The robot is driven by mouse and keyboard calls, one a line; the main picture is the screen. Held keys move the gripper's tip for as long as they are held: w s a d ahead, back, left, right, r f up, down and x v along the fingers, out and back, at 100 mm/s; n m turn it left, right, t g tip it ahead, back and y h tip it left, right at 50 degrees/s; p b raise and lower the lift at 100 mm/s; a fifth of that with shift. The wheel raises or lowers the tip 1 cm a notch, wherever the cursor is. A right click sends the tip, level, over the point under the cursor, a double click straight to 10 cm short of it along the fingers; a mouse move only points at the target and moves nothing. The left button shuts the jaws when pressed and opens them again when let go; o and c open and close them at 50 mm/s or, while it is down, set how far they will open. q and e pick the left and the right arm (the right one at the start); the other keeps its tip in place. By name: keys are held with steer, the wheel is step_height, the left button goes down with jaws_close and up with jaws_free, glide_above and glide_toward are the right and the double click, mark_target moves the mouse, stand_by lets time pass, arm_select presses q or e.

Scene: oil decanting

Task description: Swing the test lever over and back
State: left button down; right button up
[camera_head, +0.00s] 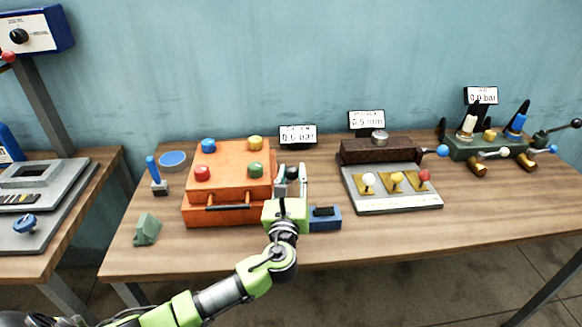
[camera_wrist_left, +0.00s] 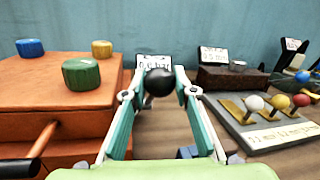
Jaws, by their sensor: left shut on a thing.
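My left gripper (camera_head: 291,176) reaches in over the table's front edge, beside the right wall of the orange box (camera_head: 229,212). Its fingers are shut on a round black knob (camera_wrist_left: 159,82), which sits between the fingertips in the left wrist view. In the head view the knob shows as a dark spot (camera_head: 292,173) between the fingers. The stem and base of this lever are mostly hidden by the gripper. A small display (camera_head: 298,135) stands just behind it; its digits are too small to read surely. My right gripper is not in view.
Coloured knobs top the orange box. A blue block (camera_head: 325,219) lies right of the gripper. A grey plate with three ball-topped switches (camera_head: 390,206) stands further right, then a green valve block (camera_head: 462,147). A green wedge (camera_head: 147,229) is at front left. The front right tabletop is clear.

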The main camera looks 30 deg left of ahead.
arm_select(q)
steer(key=shift+s+d+f+t+b, duration=0.15)
steer(key=shift+s+d+f+b, duration=0.1)
steer(key=shift+f, duration=0.2)
steer(key=shift+s+d+f+t+b, duration=0.15)
steer(key=shift+f+b, duration=0.1)
steer(key=shift+f, duration=0.2)
steer(key=shift+s+d+f+b, duration=0.1)
steer(key=shift+s+f+b, duration=0.2)
steer(key=shift+f+b, duration=0.1)
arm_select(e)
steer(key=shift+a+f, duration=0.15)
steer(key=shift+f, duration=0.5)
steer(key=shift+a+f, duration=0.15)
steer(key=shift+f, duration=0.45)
arm_select(q)
steer(key=c, duration=1.6)
jaws_free()
steer(key=shift+r, duration=0.1)
steer(key=shift+c, duration=0.2)
steer(key=shift+r, duration=0.1)
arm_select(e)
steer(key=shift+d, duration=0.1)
